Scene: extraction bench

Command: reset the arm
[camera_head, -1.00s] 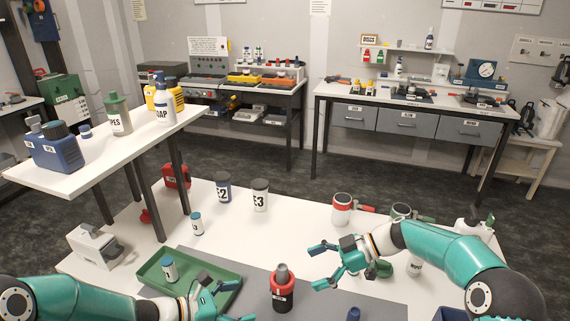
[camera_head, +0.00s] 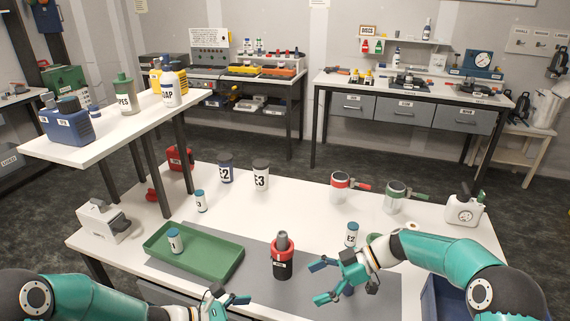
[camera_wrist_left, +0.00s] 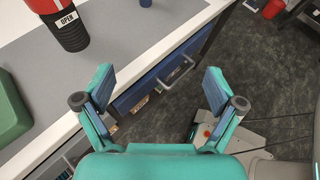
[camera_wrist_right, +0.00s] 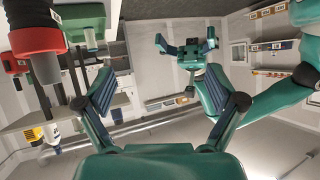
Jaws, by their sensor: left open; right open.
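My right gripper (camera_head: 318,282) is open and empty in the head view, over the front of the white bench, right of the red-and-black bottle (camera_head: 282,262). My left gripper (camera_head: 240,300) is open at the bottom of the head view, by the bench's front edge. In the left wrist view its fingers (camera_wrist_left: 157,82) are spread with nothing between them, facing the bench edge and floor. In the right wrist view the right fingers (camera_wrist_right: 170,90) are spread and empty. Another teal gripper, mine, shows beyond them.
A green tray (camera_head: 222,264) holds a small blue-capped bottle (camera_head: 175,240). A raised shelf (camera_head: 95,140) is at left.

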